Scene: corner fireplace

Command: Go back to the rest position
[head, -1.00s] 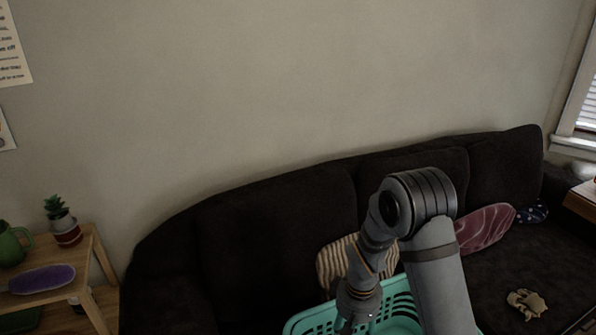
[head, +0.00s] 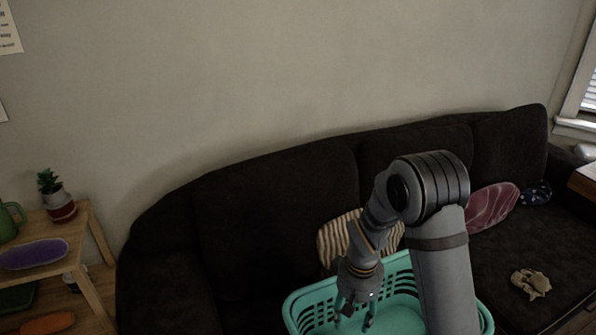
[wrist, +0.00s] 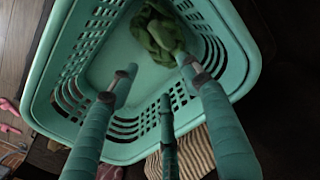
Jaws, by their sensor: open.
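My gripper (head: 354,316) is open and empty, pointing down over the teal laundry basket (head: 301,304) in the head view. In the wrist view its teal-wrapped fingers (wrist: 150,85) spread over the basket (wrist: 50,70). A crumpled green cloth (wrist: 158,32) lies inside the basket, apart from the fingers. My arm hides part of the basket and couch in the head view.
A dark couch (head: 270,215) stands behind the basket, with a striped pillow (head: 333,240), a pink pillow (head: 493,205) and a beige plush-like item (head: 531,283). A wooden side table (head: 88,240) with a plant (head: 57,197) is at left.

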